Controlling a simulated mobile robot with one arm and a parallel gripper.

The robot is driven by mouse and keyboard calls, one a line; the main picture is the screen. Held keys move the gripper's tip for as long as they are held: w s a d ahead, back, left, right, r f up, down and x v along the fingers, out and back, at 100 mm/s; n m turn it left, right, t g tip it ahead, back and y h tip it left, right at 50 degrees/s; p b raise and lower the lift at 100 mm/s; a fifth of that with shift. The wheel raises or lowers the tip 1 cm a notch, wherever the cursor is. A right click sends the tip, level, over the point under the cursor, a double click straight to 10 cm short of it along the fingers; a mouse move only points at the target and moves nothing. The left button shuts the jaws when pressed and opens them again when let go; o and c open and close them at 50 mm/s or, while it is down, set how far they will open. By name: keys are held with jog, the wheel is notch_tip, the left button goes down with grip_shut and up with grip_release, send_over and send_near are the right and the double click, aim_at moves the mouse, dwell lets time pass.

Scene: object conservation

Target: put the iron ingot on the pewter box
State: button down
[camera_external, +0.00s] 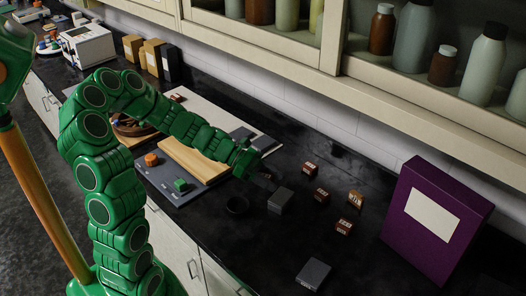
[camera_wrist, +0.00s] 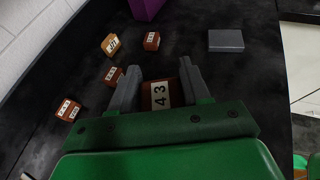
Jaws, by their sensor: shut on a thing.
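My gripper (camera_external: 270,185), also in the wrist view (camera_wrist: 157,80), is shut on a small brown ingot (camera_wrist: 171,95) with a white number label. The label is partly cut off by my gripper, so I cannot tell whether it is the iron one. The held ingot is hidden in the external view. A flat grey box (camera_external: 313,273), also in the wrist view (camera_wrist: 226,40), matches the pewter box; its top is bare, and it stands apart from my gripper. A grey block shape (camera_external: 281,201) shows at my gripper; I cannot tell whether it is a finger or another object.
Several similar labelled blocks lie on the black counter, one at the upper left of the wrist view (camera_wrist: 110,45). A tall purple box (camera_external: 435,220) stands at the right. Counter around the grey box is clear.

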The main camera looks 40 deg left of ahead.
send_over(287, 198)
notch_tip(287, 198, down, 7)
jog(key=shift+r, duration=0.15)
jog(key=shift+w+f, duration=0.15)
jog(key=shift+f, duration=1.5)
jog(key=shift+f, duration=0.1)
jog(key=c, duration=0.5)
grip_release()
jog(key=v, duration=1.2)
